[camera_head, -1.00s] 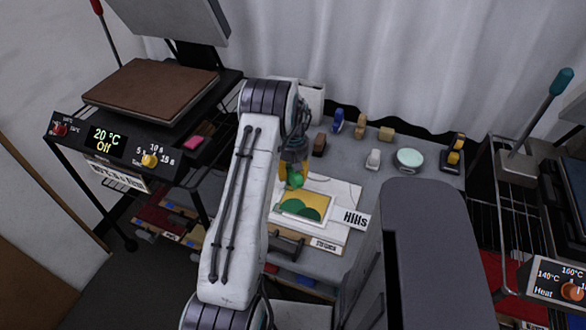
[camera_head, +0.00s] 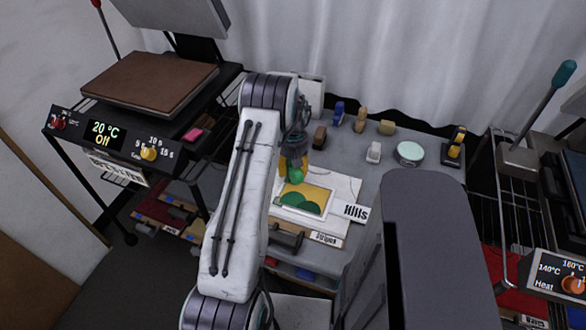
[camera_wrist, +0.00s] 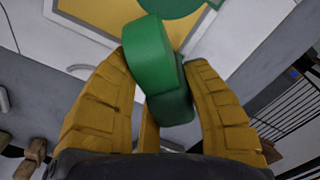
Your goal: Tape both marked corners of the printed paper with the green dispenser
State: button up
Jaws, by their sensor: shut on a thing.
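My gripper (camera_head: 293,170) is shut on the green dispenser (camera_head: 296,175). In the wrist view its yellow fingers (camera_wrist: 160,100) grip the green dispenser (camera_wrist: 155,60) from both sides. The printed paper (camera_head: 303,200) shows green hills on a yellow ground and lies on a white sheet on the grey table. The dispenser is over the paper's upper left part in the head view; I cannot tell whether it touches. The paper also shows in the wrist view (camera_wrist: 95,14), partly hidden by the dispenser. I cannot make out the corner marks.
A brown block (camera_head: 320,136), a blue item (camera_head: 339,112), a white dispenser (camera_head: 374,151) and a round pale tin (camera_head: 410,152) stand behind. Heat presses flank the table, the left one (camera_head: 150,85) reading 20 °C Off.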

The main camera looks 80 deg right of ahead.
jog(key=shift+f+b, duration=0.6)
jog(key=shift+b, duration=0.05)
dwell(2.1)
jog(key=shift+r+p, duration=1.85)
jog(key=shift+r, duration=1.75)
